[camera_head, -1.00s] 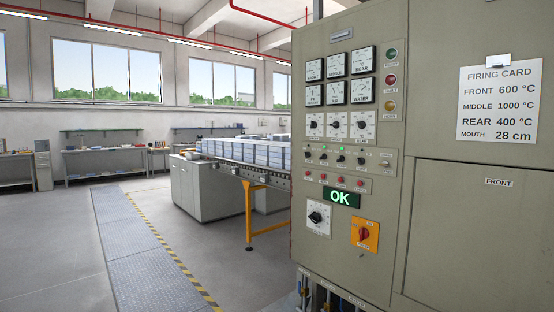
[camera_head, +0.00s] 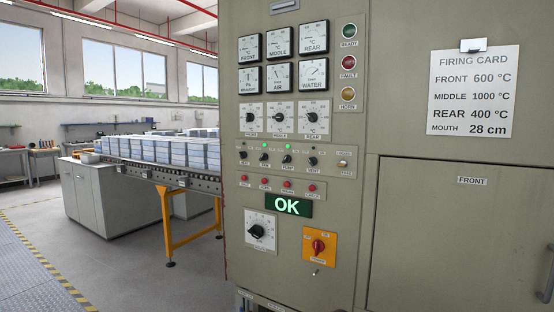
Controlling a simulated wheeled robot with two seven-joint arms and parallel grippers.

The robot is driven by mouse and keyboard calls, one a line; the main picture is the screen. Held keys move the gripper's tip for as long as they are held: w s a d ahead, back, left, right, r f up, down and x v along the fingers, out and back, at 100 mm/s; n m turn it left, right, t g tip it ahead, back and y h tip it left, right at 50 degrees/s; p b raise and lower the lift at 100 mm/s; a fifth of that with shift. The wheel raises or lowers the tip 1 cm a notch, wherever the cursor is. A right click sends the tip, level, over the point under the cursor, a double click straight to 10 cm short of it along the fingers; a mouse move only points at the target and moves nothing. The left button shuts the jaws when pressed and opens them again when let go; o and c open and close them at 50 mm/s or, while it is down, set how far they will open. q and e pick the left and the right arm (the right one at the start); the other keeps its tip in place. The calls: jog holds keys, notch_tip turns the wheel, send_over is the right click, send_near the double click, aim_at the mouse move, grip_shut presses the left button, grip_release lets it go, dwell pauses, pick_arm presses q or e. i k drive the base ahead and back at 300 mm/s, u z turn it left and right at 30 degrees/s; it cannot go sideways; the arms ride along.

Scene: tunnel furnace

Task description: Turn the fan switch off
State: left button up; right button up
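The fan switch (camera_head: 265,157) appears to be the second small black knob from the left in the switch row of the grey control panel (camera_head: 288,222). Its label is too small to read surely. A green lamp (camera_head: 264,146) is lit above it. Another green lamp (camera_head: 286,146) is lit above the knob to its right (camera_head: 287,159). The outer knobs, at the left (camera_head: 243,155) and right (camera_head: 312,161), show no lit green lamp. Neither of my grippers shows in this view.
Gauges (camera_head: 281,41) and three dials (camera_head: 279,118) sit above the switches. Red buttons (camera_head: 265,182), a green OK display (camera_head: 288,206), a large dial (camera_head: 257,232) and a red-orange main switch (camera_head: 319,246) sit below. A conveyor with blocks (camera_head: 165,153) stands left; floor there is open.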

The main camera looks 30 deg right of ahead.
aim_at(264, 157)
jog(key=z, duration=0.8)
jog(key=i, duration=0.8)
jog(key=z, duration=0.95)
